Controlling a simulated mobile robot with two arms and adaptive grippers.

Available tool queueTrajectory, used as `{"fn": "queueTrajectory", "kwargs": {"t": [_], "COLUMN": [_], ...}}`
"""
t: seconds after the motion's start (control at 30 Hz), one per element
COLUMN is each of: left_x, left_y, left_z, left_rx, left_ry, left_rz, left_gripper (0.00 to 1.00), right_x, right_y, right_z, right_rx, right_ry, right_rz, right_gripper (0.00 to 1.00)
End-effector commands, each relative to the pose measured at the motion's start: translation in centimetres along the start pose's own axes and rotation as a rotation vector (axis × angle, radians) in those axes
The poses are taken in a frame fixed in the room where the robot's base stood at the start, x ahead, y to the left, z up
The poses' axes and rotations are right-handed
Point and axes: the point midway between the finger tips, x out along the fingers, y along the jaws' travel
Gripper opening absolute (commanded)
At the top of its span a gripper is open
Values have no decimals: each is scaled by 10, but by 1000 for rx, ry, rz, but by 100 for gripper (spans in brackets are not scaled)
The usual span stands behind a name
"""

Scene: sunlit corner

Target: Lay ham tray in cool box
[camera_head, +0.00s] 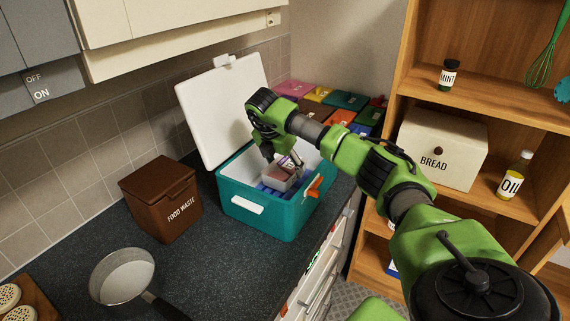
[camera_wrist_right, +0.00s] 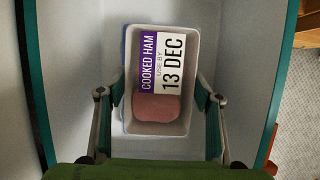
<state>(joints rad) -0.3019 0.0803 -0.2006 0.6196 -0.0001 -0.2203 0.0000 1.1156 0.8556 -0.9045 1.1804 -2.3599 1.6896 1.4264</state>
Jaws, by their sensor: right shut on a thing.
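The ham tray (camera_head: 278,182) is a small white tray with pink meat. In the right wrist view its label on the tray (camera_wrist_right: 161,62) reads COOKED HAM, USE BY 13 DEC. My right gripper (camera_head: 284,162) is shut on the tray, with one finger on each side of it. It holds the tray within the opening of the teal cool box (camera_head: 262,218). The cool box's white lid (camera_head: 222,110) stands open at the back. Whether the tray touches the bottom, I cannot tell. My left gripper is not in view.
A brown food waste bin (camera_head: 160,198) stands left of the cool box. A pan (camera_head: 122,276) lies at the front left. Several coloured containers (camera_head: 342,100) stand behind the box. A wooden shelf with a bread bin (camera_head: 440,146) is at right. Dark worktop lies free between pan and box.

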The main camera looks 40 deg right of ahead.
Motion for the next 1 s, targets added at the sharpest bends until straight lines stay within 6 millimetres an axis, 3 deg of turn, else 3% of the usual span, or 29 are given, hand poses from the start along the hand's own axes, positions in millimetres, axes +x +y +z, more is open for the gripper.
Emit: {"fn": "queueTrajectory", "kwargs": {"t": [0.3, 0.33, 0.4, 0.77, 0.83, 1.0], "left_x": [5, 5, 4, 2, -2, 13], "left_y": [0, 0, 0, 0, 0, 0], "left_z": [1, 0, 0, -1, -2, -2], "left_rx": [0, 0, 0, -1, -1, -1], "left_ry": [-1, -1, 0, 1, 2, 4], "left_rz": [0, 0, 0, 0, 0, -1], "left_gripper": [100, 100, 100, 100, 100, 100], "right_x": [6, 6, 5, 2, -4, -30], "right_y": [0, 0, 0, 0, 0, 2], "right_z": [-2, -2, -2, -1, 2, -1], "right_rx": [1, 0, 0, 0, 0, 0], "right_ry": [0, 0, 0, 0, 0, -1], "right_rz": [2, 0, 0, 1, 1, 6], "right_gripper": [27, 65, 76, 76, 76, 76]}}
